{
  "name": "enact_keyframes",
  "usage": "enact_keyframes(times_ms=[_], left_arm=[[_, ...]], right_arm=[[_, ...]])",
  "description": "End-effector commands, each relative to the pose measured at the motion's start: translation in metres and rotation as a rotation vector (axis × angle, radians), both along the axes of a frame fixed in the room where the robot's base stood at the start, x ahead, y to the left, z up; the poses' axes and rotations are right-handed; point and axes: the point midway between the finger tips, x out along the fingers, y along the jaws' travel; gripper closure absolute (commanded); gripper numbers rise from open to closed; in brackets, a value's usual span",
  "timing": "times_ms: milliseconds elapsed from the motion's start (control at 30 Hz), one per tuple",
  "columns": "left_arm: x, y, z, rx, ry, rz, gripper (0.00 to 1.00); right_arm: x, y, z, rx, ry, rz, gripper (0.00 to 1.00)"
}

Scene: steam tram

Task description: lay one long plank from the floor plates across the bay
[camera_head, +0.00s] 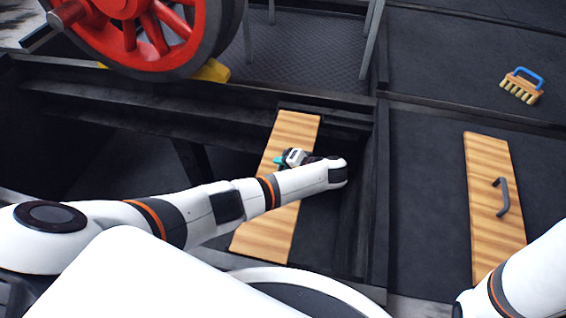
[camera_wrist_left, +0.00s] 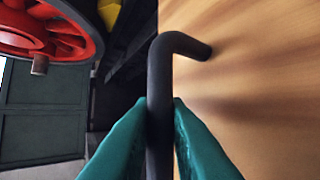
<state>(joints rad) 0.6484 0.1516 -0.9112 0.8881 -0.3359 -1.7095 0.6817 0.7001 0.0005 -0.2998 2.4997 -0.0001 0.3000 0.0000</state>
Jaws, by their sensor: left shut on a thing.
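A long light-wood plank (camera_head: 266,232) spans the dark bay from its far ledge toward its near edge. My left gripper (camera_head: 280,161) is over the plank's middle. In the left wrist view its teal fingers (camera_wrist_left: 161,120) are shut on the plank's black bent handle (camera_wrist_left: 182,42), with the wood (camera_wrist_left: 255,70) to the right. My forearm hides part of the plank, and I cannot tell whether its ends rest on the edges. A second plank (camera_head: 490,190) with a dark handle (camera_head: 502,196) lies on the floor plates at right. My right gripper is out of view.
A red spoked wheel (camera_head: 150,35) with a yellow chock (camera_head: 212,71) stands behind the bay. A blue-handled brush (camera_head: 522,86) lies on the plates at upper right. Grey metal legs (camera_head: 370,40) stand beyond the bay. The dark plates (camera_head: 425,190) between the planks are clear.

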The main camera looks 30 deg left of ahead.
Motion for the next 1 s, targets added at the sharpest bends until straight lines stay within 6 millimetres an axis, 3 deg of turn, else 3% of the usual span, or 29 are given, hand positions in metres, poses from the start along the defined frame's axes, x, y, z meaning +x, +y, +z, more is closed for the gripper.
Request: enact_keyframes(times_ms=[500, 533, 667, 1000], left_arm=[[0.0014, -0.0001, 0.0001, 0.002, -0.004, -0.001, 1.0], [0.0014, -0.0001, 0.0005, 0.002, -0.004, -0.001, 0.81], [0.001, 0.0, -0.0001, 0.002, -0.004, 0.0, 0.6], [-0.0013, -0.0035, 0.0004, -0.002, 0.002, -0.001, 0.6]], right_arm=[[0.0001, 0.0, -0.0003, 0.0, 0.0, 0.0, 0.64], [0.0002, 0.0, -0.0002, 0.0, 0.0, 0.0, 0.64], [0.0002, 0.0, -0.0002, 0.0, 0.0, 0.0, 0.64], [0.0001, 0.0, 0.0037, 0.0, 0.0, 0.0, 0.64]])
